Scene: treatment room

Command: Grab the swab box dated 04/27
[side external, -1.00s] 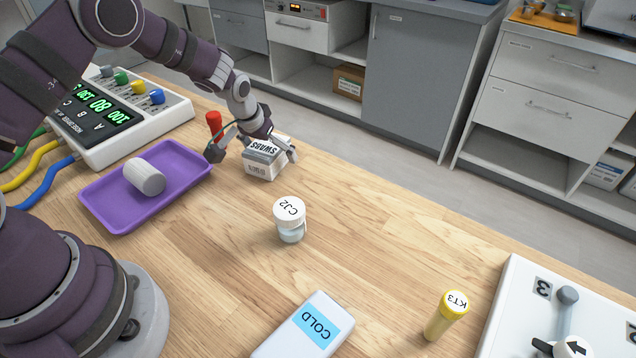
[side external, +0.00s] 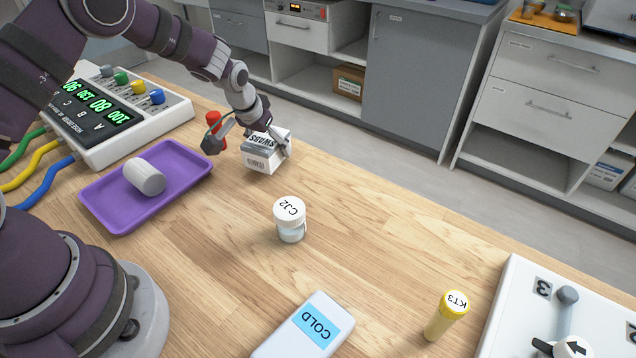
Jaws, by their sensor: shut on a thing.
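A white and grey swab box (side external: 262,160) stands near the far edge of the wooden table, with "SWABS" on its top and a barcode on its near side. Its date is not readable from here. My gripper (side external: 250,147) is over it from behind and shut on it, one finger at the box's right side. The other finger shows to the left. The box appears slightly raised, but I cannot tell how far it is from the table.
A purple tray (side external: 115,212) holding a white roll (side external: 144,177) lies left.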

